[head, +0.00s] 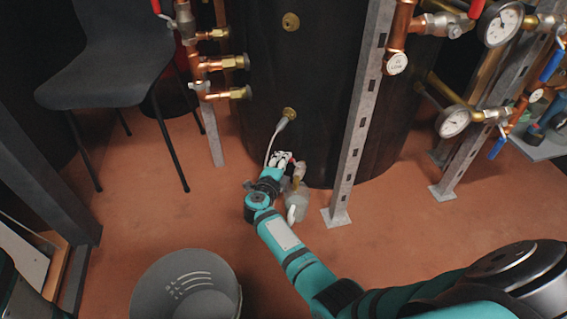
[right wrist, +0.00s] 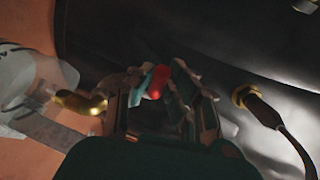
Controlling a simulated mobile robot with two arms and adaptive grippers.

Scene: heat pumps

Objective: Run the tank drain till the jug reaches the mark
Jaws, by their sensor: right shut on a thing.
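The dark tank (head: 325,95) stands at the back of the head view. My right gripper (head: 284,162) is at its foot, shut on the red drain handle; the fingers hide most of the valve. In the right wrist view the red handle (right wrist: 158,82) sits between my fingertips (right wrist: 155,88). A brass spout (right wrist: 82,102) points left from it towards the clear jug (right wrist: 35,85). In the head view the jug (head: 297,204) stands on the floor just below my gripper, partly hidden by my arm. Its mark and water level cannot be made out. My left gripper is out of view.
A grey bucket (head: 187,285) stands on the floor at the front. A black chair (head: 115,65) is at the left. A metal post (head: 360,120) stands right of the jug. A brass fitting with a cable (head: 288,114) sits on the tank above my gripper. Gauges and pipes are at the right.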

